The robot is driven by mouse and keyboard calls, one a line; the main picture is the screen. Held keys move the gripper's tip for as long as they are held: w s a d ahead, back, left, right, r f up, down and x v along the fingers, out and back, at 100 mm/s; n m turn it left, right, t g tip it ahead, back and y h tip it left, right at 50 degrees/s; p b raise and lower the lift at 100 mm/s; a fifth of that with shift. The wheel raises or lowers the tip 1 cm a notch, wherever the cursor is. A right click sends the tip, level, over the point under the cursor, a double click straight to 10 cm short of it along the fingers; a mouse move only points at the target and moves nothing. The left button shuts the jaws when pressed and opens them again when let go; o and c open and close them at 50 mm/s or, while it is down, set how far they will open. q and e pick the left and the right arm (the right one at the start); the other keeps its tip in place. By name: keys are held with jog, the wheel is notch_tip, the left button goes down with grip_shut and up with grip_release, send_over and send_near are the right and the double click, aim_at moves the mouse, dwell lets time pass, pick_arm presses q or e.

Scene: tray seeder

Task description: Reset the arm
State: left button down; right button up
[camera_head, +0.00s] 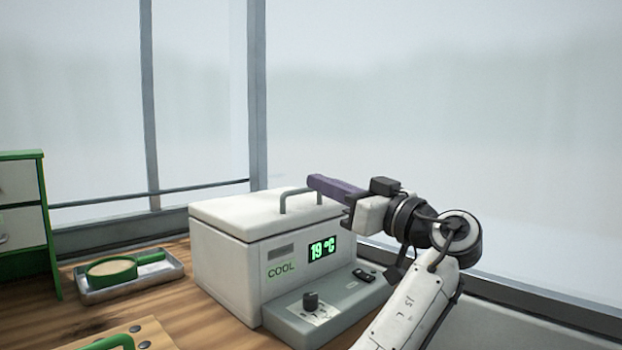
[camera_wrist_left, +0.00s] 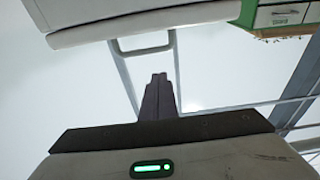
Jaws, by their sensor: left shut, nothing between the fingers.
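My left gripper (camera_head: 318,182) has purple fingers and points left, beside and partly behind the lid handle in the head view. Its fingers are shut with nothing between them, as the left wrist view (camera_wrist_left: 158,78) also shows. A white cooler box (camera_head: 222,272) marked "COOL" stands on the table, its display reading 19 °C. Its lid (camera_head: 240,212) lies closed. A grey bar handle (camera_head: 283,201) rises from the lid; it also shows in the wrist view (camera_wrist_left: 125,48), close to the fingertips. I cannot tell if they touch. My right gripper is not in view.
A metal tray (camera_head: 90,297) holding a green-rimmed sieve (camera_head: 110,271) lies left of the box. A green-and-white drawer cabinet (camera_head: 24,228) stands at the far left. A wooden board (camera_head: 150,335) is at the front. Window frames (camera_head: 257,90) rise behind; the air above the box is clear.

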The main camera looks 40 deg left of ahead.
pick_arm(q)
jog(key=d+f, duration=0.1)
jog(key=d, duration=0.2)
jog(key=s+d+f, duration=0.1)
jog(key=d, duration=0.1)
jog(key=shift+f, duration=0.35)
